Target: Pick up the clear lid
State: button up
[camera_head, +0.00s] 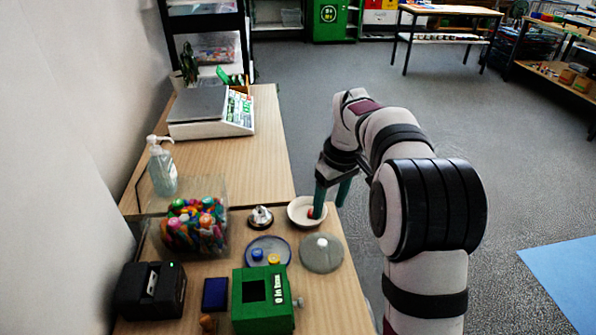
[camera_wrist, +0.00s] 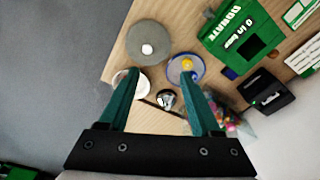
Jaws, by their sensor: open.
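The clear lid (camera_head: 321,253) is a round, see-through grey disc with a white knob. It lies flat on the wooden counter near its right edge, and it also shows in the wrist view (camera_wrist: 148,34). My gripper (camera_head: 331,203) has two teal fingers, spread apart with nothing between them. It points down by the white bowl (camera_head: 294,212), beyond the lid in the head view. In the wrist view my gripper (camera_wrist: 160,77) has the lid ahead of its fingertips, and the left finger partly covers the bowl.
A blue-rimmed dish (camera_head: 252,260) with blue and yellow pieces lies left of the lid. A bell (camera_head: 260,217) stands behind it. A green box (camera_head: 262,312), a black device (camera_head: 150,291) and a clear bin of colourful pieces (camera_head: 196,226) crowd the left. A scale (camera_head: 205,112) stands farther back.

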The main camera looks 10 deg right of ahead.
aim_at(322, 242)
jog(key=shift+n, duration=0.7)
jog(key=w+f, duration=0.1)
jog(key=f, duration=0.5)
jog(key=w+f, duration=0.2)
jog(key=f, duration=0.4)
jog(key=w+f, duration=0.1)
jog(key=f, duration=0.4)
jog(key=shift+w+d+f, duration=0.2)
jog(key=shift+d+f, duration=0.05)
jog(key=shift+f, duration=0.15)
grip_shut()
